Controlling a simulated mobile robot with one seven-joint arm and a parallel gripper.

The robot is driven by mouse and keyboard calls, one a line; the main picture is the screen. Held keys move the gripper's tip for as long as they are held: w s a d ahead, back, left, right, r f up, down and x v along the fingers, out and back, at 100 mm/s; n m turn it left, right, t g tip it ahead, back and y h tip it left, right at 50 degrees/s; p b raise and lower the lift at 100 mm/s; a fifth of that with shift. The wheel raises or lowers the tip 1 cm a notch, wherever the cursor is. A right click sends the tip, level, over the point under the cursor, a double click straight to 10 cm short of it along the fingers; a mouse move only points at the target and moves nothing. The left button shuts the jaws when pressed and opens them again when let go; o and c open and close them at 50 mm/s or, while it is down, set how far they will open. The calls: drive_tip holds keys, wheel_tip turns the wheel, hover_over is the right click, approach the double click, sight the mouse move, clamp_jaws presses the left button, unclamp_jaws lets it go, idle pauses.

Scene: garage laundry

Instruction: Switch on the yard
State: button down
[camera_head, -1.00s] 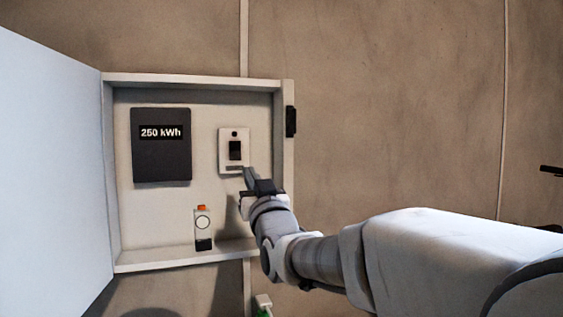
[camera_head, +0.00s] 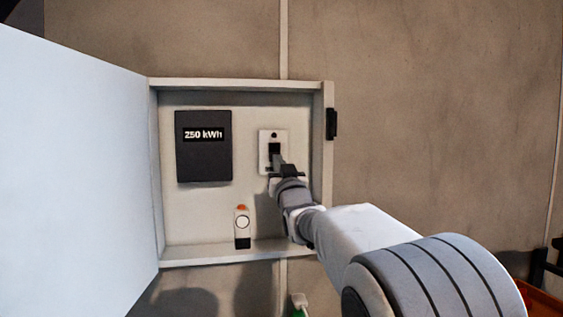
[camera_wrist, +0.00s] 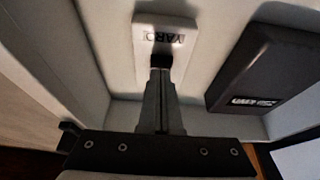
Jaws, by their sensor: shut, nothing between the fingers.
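The switch plate (camera_head: 265,151) is white with a dark rocker (camera_head: 274,149) and sits on the back wall of an open cabinet. In the wrist view the plate (camera_wrist: 184,24) carries the label "YARD" and shows upside down, with the dark rocker (camera_wrist: 160,61) right at the fingertips. My gripper (camera_head: 278,160) is shut and empty. Its fingertips (camera_wrist: 160,72) are at the lower part of the rocker and appear to touch it. The fingers hide part of the rocker, and I cannot tell which way it is set.
A dark meter (camera_head: 203,158) reading "250 kWh" is on the left in the cabinet. A small white device with an orange top (camera_head: 242,227) is below. The cabinet's right wall (camera_head: 327,180) is close beside my gripper. The open door (camera_head: 75,160) fills the left.

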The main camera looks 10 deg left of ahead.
drive_tip(key=shift+w+a+f, duration=0.1)
drive_tip(key=shift+w+f, duration=0.05)
drive_tip(key=shift+w, duration=0.05)
idle(0.3)
drive_tip(key=b, duration=0.2)
drive_tip(key=shift+w+a+f+t+b, duration=0.2)
drive_tip(key=shift+w+t+b, duration=0.1)
drive_tip(key=shift+t+b, duration=0.1)
drive_tip(key=shift+s+d, duration=0.1)
